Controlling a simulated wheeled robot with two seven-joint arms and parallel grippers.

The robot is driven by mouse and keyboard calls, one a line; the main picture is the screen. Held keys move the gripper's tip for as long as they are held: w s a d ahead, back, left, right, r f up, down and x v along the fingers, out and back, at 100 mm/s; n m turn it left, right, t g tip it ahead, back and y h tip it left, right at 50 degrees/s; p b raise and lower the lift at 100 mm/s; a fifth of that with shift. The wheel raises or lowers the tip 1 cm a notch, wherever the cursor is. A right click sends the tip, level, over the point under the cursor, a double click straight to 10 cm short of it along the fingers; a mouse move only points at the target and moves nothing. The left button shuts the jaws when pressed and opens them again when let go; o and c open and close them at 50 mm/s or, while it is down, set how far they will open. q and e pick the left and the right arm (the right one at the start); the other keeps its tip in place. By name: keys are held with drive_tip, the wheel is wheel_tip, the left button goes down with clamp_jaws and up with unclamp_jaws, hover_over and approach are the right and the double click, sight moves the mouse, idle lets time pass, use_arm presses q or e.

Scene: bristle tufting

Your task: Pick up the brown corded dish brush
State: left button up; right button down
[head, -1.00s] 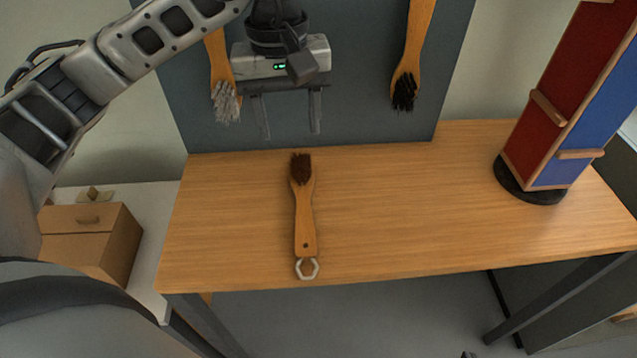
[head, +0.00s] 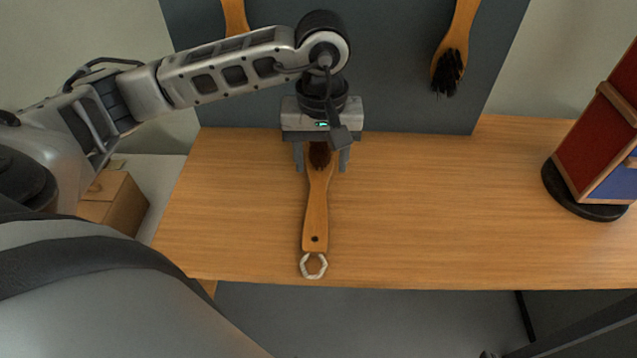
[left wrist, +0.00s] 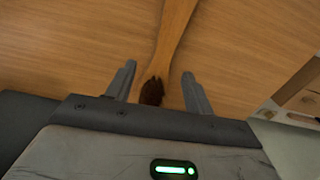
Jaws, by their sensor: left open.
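The brown-bristled dish brush (head: 316,210) lies on the wooden table, its bristle end at the back and its pale hexagonal cord loop (head: 313,266) near the front edge. My left gripper (head: 321,168) is open above the bristle end, one finger on each side of it. In the left wrist view the brush handle (left wrist: 174,35) runs away from between the open fingers (left wrist: 156,82), and the dark bristles (left wrist: 152,91) show between them. The gripper's body hides part of the bristle end. I cannot tell how high the fingertips are above the table. My right gripper is not in view.
A grey board behind the table (head: 400,100) carries a black-bristled brush (head: 449,70) and another brush handle (head: 234,16). A red and blue stand on a dark round base (head: 585,195) is at the right. The table (head: 430,220) is clear between.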

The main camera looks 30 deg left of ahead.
sight(318, 186)
use_arm(q)
drive_tip(key=f, duration=0.5)
drive_tip(key=shift+s+a+f+p, duration=0.15)
drive_tip(key=shift+a+f+p, duration=0.05)
drive_tip(key=shift+f+p, duration=0.15)
drive_tip(key=c, duration=1.1)
